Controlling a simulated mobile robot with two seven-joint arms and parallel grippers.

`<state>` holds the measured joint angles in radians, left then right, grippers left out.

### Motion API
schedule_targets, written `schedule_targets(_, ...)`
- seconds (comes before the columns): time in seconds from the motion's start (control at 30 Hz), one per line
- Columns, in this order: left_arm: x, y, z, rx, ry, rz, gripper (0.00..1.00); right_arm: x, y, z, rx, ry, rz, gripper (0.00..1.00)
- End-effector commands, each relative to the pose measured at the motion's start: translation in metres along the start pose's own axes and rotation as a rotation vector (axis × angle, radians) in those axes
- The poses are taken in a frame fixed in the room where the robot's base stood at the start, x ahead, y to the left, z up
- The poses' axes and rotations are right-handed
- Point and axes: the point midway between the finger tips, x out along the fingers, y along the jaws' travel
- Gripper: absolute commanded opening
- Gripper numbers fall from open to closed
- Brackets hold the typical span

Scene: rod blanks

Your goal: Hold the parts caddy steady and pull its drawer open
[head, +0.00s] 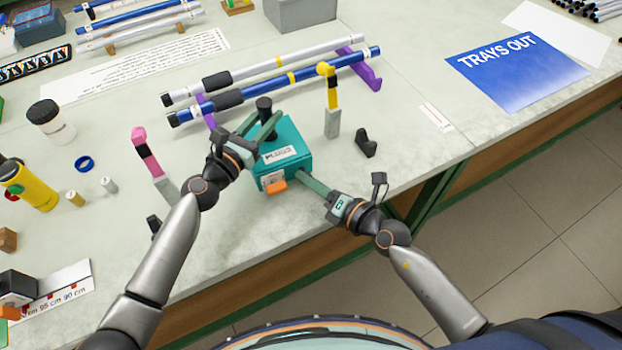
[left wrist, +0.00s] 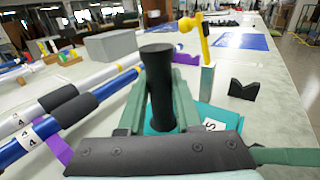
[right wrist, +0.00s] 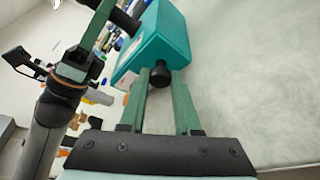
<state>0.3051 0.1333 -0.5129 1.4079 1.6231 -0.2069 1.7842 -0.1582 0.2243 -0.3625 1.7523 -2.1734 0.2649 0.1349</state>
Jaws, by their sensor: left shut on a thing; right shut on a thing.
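The parts caddy is a teal box (head: 292,135) with a white label, near the front edge of the bench. A black post handle (head: 264,106) stands up from its top. My left gripper (head: 268,124) is shut on this handle; in the left wrist view its fingers lie on both sides of the black post (left wrist: 158,88). My right gripper (head: 304,178) is shut on the drawer's black knob (right wrist: 162,76) at the caddy's front face. The fingers hide the knob in the head view. I see no clear gap at the drawer front.
An orange piece (head: 276,187) shows at the caddy's front. Behind, a silver rod (head: 245,73) and a blue rod (head: 300,77) lie on purple supports. A yellow-topped stand (head: 331,100), a black V-block (head: 366,143) and a pink-topped stand (head: 146,152) are close by.

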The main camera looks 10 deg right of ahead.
Motion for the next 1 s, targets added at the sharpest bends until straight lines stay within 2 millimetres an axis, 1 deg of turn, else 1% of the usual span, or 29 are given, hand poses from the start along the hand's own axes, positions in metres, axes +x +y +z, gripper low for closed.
schedule_targets(0.07, 0.0, 0.001, -0.001, 0.0, 0.001, 0.001, 0.0, -0.004, -0.001, -0.002, 0.001, 0.001, -0.001, 0.0)
schedule_targets(0.17, 0.0, 0.001, -0.001, 0.0, 0.001, 0.001, 0.0, -0.016, -0.001, -0.007, 0.003, 0.001, -0.002, 0.0)
schedule_targets(0.4, 0.0, 0.001, -0.001, 0.0, 0.001, 0.002, 0.0, -0.059, -0.002, -0.025, 0.0, 0.003, -0.003, 0.0)
schedule_targets(0.5, 0.0, 0.001, -0.001, 0.0, 0.001, 0.002, 0.0, -0.071, -0.001, -0.03, -0.001, 0.002, -0.002, 0.0)
schedule_targets(0.63, 0.0, 0.001, -0.001, 0.0, 0.001, 0.002, 0.0, -0.077, -0.001, -0.032, -0.001, 0.0, -0.002, 0.0)
schedule_targets(0.9, 0.0, 0.001, -0.001, 0.001, 0.001, 0.002, 0.0, -0.077, -0.001, -0.032, -0.001, -0.001, -0.002, 0.0)
schedule_targets(0.93, 0.0, 0.001, -0.001, 0.001, 0.001, 0.002, 0.0, -0.077, -0.001, -0.032, -0.001, -0.001, -0.002, 0.34)
schedule_targets(1.0, 0.0, 0.001, -0.001, 0.001, 0.001, 0.002, 0.0, -0.077, -0.001, -0.032, -0.001, -0.001, -0.002, 0.41)
